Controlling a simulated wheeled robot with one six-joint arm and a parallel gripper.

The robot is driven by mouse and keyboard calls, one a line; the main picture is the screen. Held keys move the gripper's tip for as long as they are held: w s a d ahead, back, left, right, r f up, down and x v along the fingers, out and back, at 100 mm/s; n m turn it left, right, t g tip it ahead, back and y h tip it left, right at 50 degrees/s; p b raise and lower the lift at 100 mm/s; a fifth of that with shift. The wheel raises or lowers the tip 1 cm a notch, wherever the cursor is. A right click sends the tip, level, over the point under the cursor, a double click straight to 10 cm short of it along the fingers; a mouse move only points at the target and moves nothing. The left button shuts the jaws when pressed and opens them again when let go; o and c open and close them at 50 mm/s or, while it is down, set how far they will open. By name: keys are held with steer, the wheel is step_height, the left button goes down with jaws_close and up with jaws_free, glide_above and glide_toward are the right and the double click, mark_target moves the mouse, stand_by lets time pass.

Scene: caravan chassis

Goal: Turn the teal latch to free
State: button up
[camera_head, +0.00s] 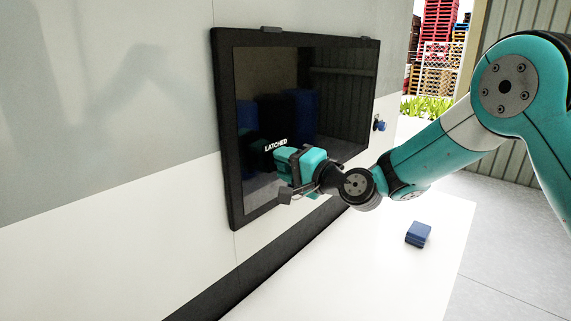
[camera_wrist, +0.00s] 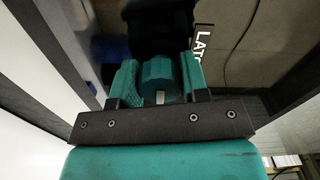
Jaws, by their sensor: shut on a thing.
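The teal latch (camera_wrist: 157,74) is a faceted knob with a white mark on its near edge. In the wrist view it sits between the two teal fingers of my gripper (camera_wrist: 159,71), which are shut on it, one on each side. In the head view my gripper (camera_head: 287,165) is at the lower middle of the dark window, and it hides the latch there. A white "LATCHED" label (camera_head: 276,144) shows just above my gripper; part of it also shows in the wrist view (camera_wrist: 202,42).
The window has a thick black frame (camera_head: 229,150) on the grey and white wall (camera_head: 130,215). A small blue block (camera_head: 418,234) lies on the white surface (camera_head: 370,270) below. A small blue and black fitting (camera_head: 379,125) is on the wall right of the window.

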steer(key=o, duration=0.9)
steer(key=shift+b+v, duration=4.15)
steer(key=shift+v, duration=4.55)
steer(key=shift+a, duration=0.1)
steer(key=s+a+f+n+g+h, duration=0.1)
steer(key=s+a+n+g, duration=0.1)
steer(key=s+n+g, duration=0.15)
steer(key=s+a+f+n+g, duration=0.1)
steer(key=s+a+n+g, duration=0.1)
steer(key=s, duration=0.2)
steer(key=s+d+f+n+g+h, duration=0.1)
steer(key=s+d+f+n+h, duration=0.1)
steer(key=s, duration=0.4)
steer(key=s+d+f+n+g+h, duration=0.2)
steer(key=s+d+h, duration=0.1)
steer(key=s, duration=0.3)
steer(key=s+d+f+n+g+h, duration=0.2)
steer(key=s+d+f+h, duration=0.1)
steer(key=s, duration=0.3)
steer(key=shift+d+n+g+h, duration=0.1)
steer(key=shift+n+g+h, duration=0.2)
steer(key=shift+h, duration=0.2)
